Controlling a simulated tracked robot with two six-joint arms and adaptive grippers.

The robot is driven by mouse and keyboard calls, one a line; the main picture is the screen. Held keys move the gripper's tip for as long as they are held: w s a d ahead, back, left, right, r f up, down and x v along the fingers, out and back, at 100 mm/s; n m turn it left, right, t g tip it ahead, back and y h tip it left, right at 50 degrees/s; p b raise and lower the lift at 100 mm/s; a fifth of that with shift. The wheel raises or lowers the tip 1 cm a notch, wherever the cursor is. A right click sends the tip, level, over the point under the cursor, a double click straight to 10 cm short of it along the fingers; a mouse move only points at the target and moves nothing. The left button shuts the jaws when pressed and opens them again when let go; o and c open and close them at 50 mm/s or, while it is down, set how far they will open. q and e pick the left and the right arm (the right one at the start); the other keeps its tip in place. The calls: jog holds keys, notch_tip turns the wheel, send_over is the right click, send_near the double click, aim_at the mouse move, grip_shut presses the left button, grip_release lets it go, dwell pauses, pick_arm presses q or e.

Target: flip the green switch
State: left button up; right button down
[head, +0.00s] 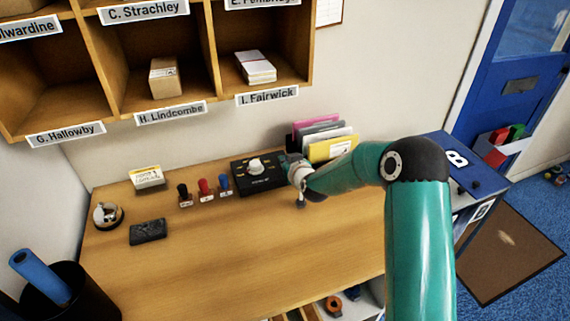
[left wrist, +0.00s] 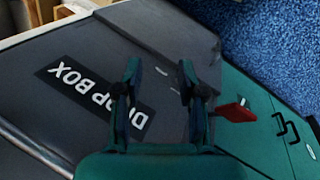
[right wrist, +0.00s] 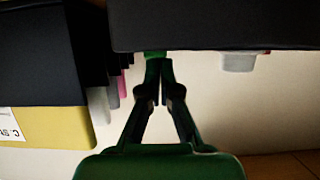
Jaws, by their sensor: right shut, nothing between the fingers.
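The black control box (head: 250,184) with a white dial (head: 255,167) stands at the back of the wooden desk. My right gripper (head: 287,162) is at the box's right end and hides that part of it. In the right wrist view, the box (right wrist: 220,22) fills the top. My right gripper (right wrist: 158,62) is shut and empty, with its tips at the box. A small bright green piece, probably the green switch (right wrist: 155,53), shows right at the tips; I cannot tell whether they touch or how it is set. My left gripper (left wrist: 160,72) is open and empty, above a grey drop box.
Several stamps (head: 205,190) stand left of the control box. Folders (head: 332,148) stand close behind my right gripper. A dark pad (head: 148,231) lies at left. The front of the desk (head: 230,260) is clear. The drop box (left wrist: 190,30) has a red flag (left wrist: 234,112) nearby.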

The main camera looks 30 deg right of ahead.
jog(key=shift+r, duration=0.1)
jog(key=shift+r, duration=0.65)
jog(key=shift+r+p, duration=0.25)
jog(key=shift+p, duration=0.05)
notch_tip(320, 180, up, 4)
jog(key=shift+s+a+f+p, duration=0.1)
jog(key=shift+p, duration=0.8)
jog(key=shift+s+a+f+b, duration=0.1)
jog(key=shift+s+f+b, duration=0.1)
jog(key=shift+s+b, duration=0.25)
jog(key=shift+s+a+f+b, duration=0.1)
jog(key=shift+s+f+b, duration=0.05)
jog(key=shift+s+b, duration=0.2)
jog(key=s+a+r+b, duration=0.1)
jog(key=s+a+b, duration=0.1)
jog(key=s, duration=0.6)
jog(key=shift+s+b, duration=0.15)
jog(key=shift+b, duration=0.15)
